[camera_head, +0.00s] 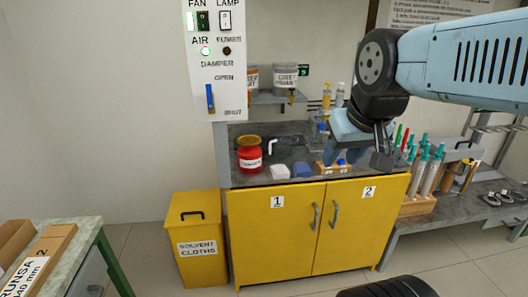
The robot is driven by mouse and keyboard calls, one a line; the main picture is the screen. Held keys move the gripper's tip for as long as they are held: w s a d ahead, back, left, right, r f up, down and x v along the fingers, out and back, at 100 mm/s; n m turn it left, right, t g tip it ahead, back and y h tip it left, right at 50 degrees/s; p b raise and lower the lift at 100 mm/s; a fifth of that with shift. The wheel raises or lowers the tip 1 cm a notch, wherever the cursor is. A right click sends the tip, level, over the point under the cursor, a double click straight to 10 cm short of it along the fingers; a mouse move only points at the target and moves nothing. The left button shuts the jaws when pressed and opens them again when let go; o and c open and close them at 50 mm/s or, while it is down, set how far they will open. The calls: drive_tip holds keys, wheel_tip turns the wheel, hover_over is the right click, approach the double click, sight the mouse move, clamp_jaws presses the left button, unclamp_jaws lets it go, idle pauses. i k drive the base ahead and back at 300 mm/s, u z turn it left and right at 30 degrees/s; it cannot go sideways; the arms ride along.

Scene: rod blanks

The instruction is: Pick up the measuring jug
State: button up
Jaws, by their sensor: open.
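I cannot clearly make out a measuring jug. A small white bent shape (285,142) at the back of the grey bench top could be a handle or spout, but it is too small to tell. My gripper (362,156) is open above the right part of the yellow cabinet's bench top (246,182), with its fingers pointing down. It hides part of the bench behind it. I see nothing held between the fingers.
Capped tubes (431,174) stand at right. A yellow solvent cloths bin (197,235) stands at left.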

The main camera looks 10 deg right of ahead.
sight(283, 141)
drive_tip(key=z, duration=0.15)
drive_tip(key=i, duration=0.95)
drive_tip(key=u, duration=0.05)
